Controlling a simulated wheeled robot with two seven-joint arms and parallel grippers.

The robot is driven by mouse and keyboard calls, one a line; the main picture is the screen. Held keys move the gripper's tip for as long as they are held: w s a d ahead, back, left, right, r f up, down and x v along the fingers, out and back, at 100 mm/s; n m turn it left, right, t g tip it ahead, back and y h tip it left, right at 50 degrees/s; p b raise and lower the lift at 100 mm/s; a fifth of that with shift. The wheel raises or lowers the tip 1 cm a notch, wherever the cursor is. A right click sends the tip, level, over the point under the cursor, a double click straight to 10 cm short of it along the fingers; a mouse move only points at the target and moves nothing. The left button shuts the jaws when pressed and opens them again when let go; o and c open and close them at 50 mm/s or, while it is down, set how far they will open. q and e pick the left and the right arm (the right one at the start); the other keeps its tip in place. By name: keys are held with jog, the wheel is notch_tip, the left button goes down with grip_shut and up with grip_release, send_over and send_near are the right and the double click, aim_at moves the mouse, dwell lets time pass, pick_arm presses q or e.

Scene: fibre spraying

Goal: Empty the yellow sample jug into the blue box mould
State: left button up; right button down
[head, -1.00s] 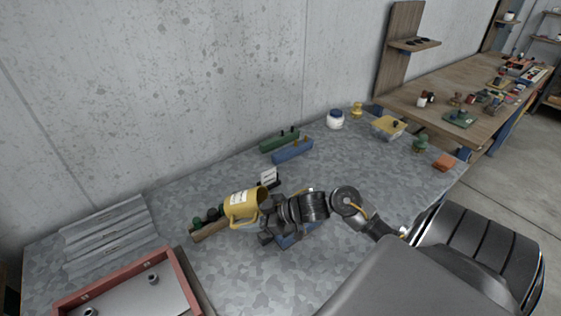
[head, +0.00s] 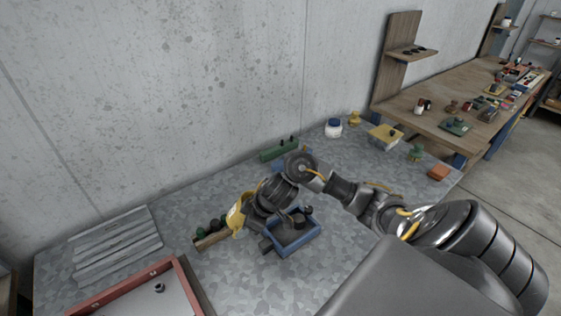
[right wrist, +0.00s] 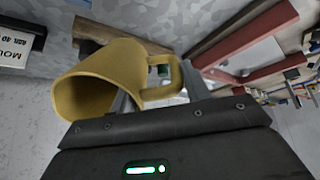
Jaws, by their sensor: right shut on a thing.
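The yellow sample jug (head: 236,219) is near the middle of the table in the head view, tilted and partly hidden behind my right wrist. In the right wrist view the jug (right wrist: 98,88) lies over with its mouth toward the lower left; the inside that shows is bare yellow. My right gripper (right wrist: 160,92) is shut on the jug's handle. The blue box mould (head: 299,244) stands on the table just right of the jug, with dark grey shapes in or over it; my wrist covers part of it. No pouring material shows. My left gripper is not in view.
A wooden rack with dark round pieces (head: 210,240) stands left of the jug. A green block (head: 272,154) lies behind my arm. A red-rimmed tray (head: 187,282) is at front left. A white jar (head: 333,128) and yellow tub (head: 385,137) stand at back right.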

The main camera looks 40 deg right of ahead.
jog(key=shift+w+a+r+g+h, duration=0.5)
jog(key=shift+w+g+h, duration=0.15)
jog(key=shift+g, duration=0.2)
jog(key=shift+w+a+r+g+h, duration=0.5)
jog(key=shift+w+g+h, duration=0.1)
jog(key=shift+g+h, duration=0.15)
jog(key=shift+w+a+r+g+h, duration=0.45)
jog(key=shift+w+g+h, duration=0.2)
jog(key=shift+g, duration=0.25)
